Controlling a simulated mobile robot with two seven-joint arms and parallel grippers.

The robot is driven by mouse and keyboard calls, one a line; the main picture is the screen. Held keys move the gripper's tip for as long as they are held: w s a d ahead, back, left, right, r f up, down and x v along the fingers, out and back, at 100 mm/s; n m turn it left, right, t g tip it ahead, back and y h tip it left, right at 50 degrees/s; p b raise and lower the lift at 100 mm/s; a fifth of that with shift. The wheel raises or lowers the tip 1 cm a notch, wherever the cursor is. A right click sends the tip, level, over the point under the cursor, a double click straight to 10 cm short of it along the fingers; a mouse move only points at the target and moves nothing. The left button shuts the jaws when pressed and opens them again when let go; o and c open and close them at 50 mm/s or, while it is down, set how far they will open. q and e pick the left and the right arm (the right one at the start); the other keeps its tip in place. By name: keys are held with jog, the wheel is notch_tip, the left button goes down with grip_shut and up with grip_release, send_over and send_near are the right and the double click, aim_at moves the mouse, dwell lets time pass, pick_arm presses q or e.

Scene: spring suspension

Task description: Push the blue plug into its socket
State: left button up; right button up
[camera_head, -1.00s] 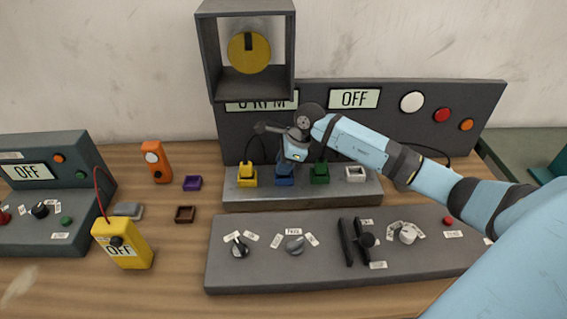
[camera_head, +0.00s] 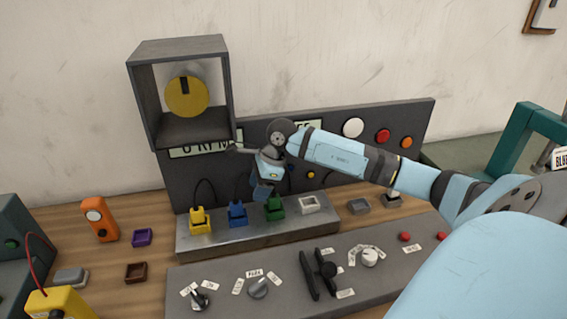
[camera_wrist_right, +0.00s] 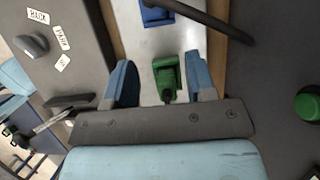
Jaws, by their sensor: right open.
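The blue plug (camera_head: 238,213) stands upright at its place on the grey socket strip (camera_head: 190,244), between the yellow plug (camera_head: 200,220) and the green plug (camera_head: 275,208). How deep it sits in its socket I cannot tell. My right gripper (camera_head: 262,191) is open and empty, above the strip near the green plug and to the right of the blue one. In the right wrist view the green plug (camera_wrist_right: 166,78) shows between the spread fingers of my gripper (camera_wrist_right: 158,64), below them. Part of the blue plug or its socket (camera_wrist_right: 157,14) shows at the top edge.
An empty white socket (camera_head: 309,205) is right of the green plug. The control panel (camera_head: 225,287) with knobs and a black lever (camera_head: 318,272) lies in front. A box with a yellow disc (camera_head: 187,96) stands behind. A purple tray (camera_head: 142,237) and an orange device (camera_head: 100,220) are left.

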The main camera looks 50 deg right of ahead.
jog(key=s+d, duration=0.2)
jog(key=d, duration=0.1)
jog(key=s+d+b, duration=0.1)
jog(key=d, duration=0.1)
jog(key=shift+s+d+f, duration=0.1)
jog(key=shift+s+d, duration=0.1)
jog(key=shift+d, duration=0.05)
jog(key=shift+s+d, duration=0.25)
jog(key=shift+d, duration=0.15)
